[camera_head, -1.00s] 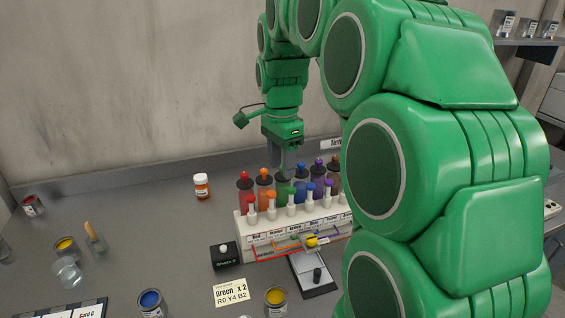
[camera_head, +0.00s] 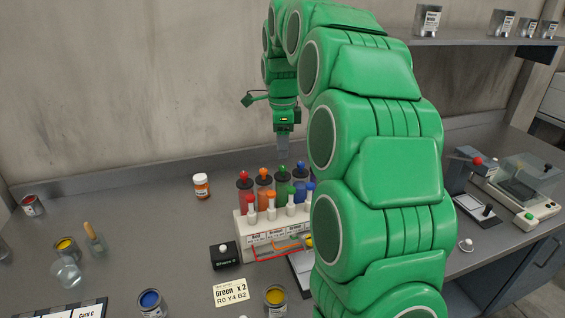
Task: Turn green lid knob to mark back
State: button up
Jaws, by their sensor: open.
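The green-capped bottle (camera_head: 283,170) stands in the back row of a white rack, between an orange-capped bottle (camera_head: 264,174) and a blue-capped one (camera_head: 301,173). In front of it is a white dispenser with a green knob (camera_head: 291,190). Any mark on the green lid is too small to make out. My gripper (camera_head: 282,153) is open, pointing down, just above the green lid in the picture and apart from it. My arm hides the right part of the rack.
The white rack (camera_head: 252,238) has labelled fronts. Near it are a black box with a white knob (camera_head: 224,256), an orange jar (camera_head: 201,186), a "Green x 2" card (camera_head: 230,292) and a yellow paint can (camera_head: 275,300). A scale-like device (camera_head: 520,188) stands right.

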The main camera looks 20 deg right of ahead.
aim_at(283, 166)
notch_tip(283, 166, down, 6)
jog(key=shift+r, duration=0.1)
dwell(0.4)
grip_shut()
